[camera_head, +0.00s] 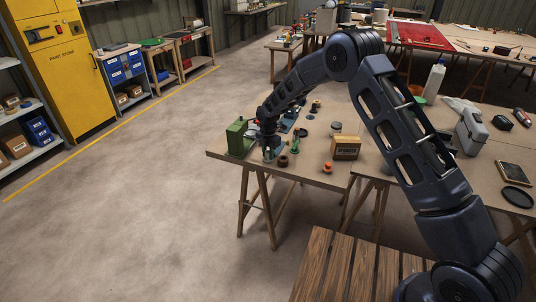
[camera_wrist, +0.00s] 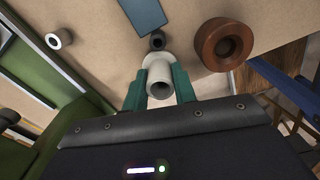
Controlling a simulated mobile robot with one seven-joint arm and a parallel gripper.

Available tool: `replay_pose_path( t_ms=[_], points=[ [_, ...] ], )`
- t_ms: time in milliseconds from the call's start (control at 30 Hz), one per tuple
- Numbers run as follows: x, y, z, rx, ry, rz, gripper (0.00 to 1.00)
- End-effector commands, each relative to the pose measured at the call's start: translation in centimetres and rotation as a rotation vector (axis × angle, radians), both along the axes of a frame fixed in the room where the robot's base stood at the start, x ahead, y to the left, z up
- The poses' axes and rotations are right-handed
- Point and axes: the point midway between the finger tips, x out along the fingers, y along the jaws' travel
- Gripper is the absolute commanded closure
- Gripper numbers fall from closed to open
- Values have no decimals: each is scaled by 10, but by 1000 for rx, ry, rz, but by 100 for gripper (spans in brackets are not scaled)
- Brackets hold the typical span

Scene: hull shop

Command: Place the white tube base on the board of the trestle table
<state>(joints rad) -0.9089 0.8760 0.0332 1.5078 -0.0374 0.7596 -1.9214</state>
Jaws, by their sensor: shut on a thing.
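My gripper (camera_head: 268,150) is low over the near left part of the trestle table's board (camera_head: 308,174). In the wrist view its two green fingers (camera_wrist: 160,90) are shut on the white tube base (camera_wrist: 160,71), one on each side. The open round end of the tube faces the camera, and a wider pale part shows beyond it. The board (camera_wrist: 105,62) shows behind it. I cannot tell whether the base touches the board. In the head view the tube base is mostly hidden at the gripper.
A green box (camera_head: 237,137) stands close left of my gripper. A brown ring (camera_wrist: 222,43) lies close right, with a small dark ring (camera_wrist: 157,41) just beyond the base and a pale ring (camera_wrist: 59,39) farther left. A cardboard box (camera_head: 346,147) stands farther right on the board.

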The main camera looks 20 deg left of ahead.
Motion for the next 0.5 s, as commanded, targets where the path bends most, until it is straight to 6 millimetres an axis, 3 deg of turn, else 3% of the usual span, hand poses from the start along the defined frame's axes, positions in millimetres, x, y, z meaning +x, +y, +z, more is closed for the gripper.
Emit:
replay_pose_path(
  t_ms=[367,400,500],
  points=[
    [0,0,-4,1,0,-1,97],
    [0,0,-4,1,0,-1,69],
    [0,0,-4,1,0,0,51]
  ],
)
